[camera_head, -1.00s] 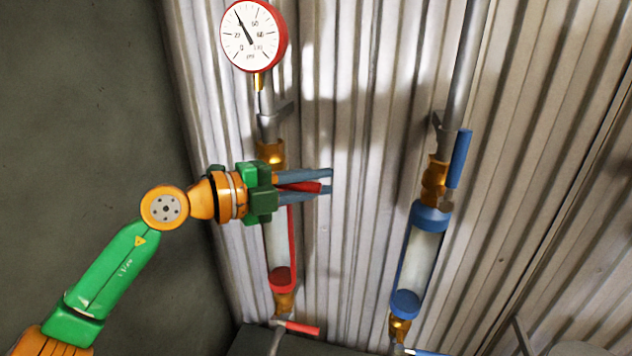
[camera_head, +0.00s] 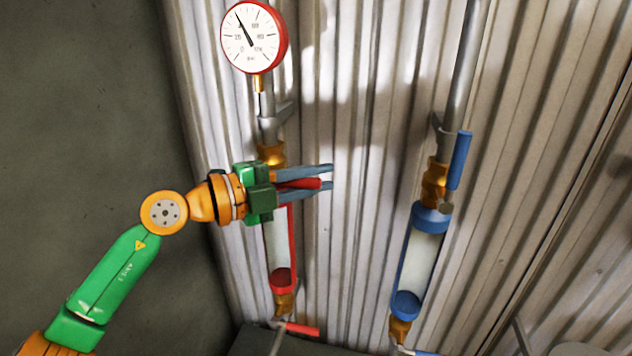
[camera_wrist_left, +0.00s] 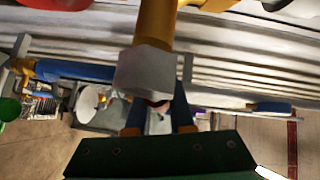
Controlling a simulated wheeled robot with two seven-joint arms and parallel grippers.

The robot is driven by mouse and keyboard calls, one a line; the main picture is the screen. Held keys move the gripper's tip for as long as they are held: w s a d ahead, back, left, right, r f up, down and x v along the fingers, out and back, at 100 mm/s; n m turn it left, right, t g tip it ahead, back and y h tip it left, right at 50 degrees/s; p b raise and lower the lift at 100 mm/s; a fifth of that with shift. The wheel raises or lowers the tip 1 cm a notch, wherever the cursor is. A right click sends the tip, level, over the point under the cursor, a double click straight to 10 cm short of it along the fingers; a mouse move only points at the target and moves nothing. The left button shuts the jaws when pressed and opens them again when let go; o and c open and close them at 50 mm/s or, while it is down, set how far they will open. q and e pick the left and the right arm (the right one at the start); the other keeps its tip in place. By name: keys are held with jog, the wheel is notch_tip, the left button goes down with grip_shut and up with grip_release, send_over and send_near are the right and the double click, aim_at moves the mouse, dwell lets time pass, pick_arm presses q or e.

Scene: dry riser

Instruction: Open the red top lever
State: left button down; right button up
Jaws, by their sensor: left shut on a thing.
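The red top lever (camera_head: 301,184) sticks out to the right, about level, beside the brass valve (camera_head: 271,155) at the top of the red-banded tube (camera_head: 279,245). My left gripper (camera_head: 328,177) comes in from the left across this valve and is shut on the lever, one finger above it and one below. The lever's root is hidden behind the gripper's green body. In the left wrist view, the fingers (camera_wrist_left: 158,115) reach toward a grey block below a brass part (camera_wrist_left: 155,25); the lever is mostly hidden there. My right gripper is not in view.
A round red-rimmed gauge (camera_head: 252,37) sits above on the same pipe. A lower red lever (camera_head: 298,329) is below. A blue-banded tube (camera_head: 421,260) with an upright blue lever (camera_head: 459,160) stands to the right. Corrugated metal wall is close behind.

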aim_at(267, 121)
pick_arm(q)
jog(key=a+r+n+t, duration=0.2)
jog(key=r+n+t, duration=0.1)
jog(key=n, duration=0.3)
jog(key=w+a+r+n+t, duration=0.1)
jog(key=a+r+n+t, duration=0.1)
jog(key=n+t, duration=0.4)
jog(key=w+a+r+n+t+h, duration=0.1)
jog(key=a+r+n+t, duration=0.2)
jog(key=n, duration=0.3)
jog(key=shift+w+r+t+p, duration=0.1)
jog(key=shift+r+t+p, duration=0.2)
jog(key=shift+t, duration=0.4)
jog(key=shift+w+a+r+n+t+y, duration=0.1)
jog(key=shift+a+n+t+y, duration=0.2)
jog(key=shift+n+t+y, duration=0.35)
jog(key=shift+w+a+r+n+t+y, duration=0.1)
jog(key=shift+a+n+t+y, duration=0.2)
jog(key=shift+n, duration=0.65)
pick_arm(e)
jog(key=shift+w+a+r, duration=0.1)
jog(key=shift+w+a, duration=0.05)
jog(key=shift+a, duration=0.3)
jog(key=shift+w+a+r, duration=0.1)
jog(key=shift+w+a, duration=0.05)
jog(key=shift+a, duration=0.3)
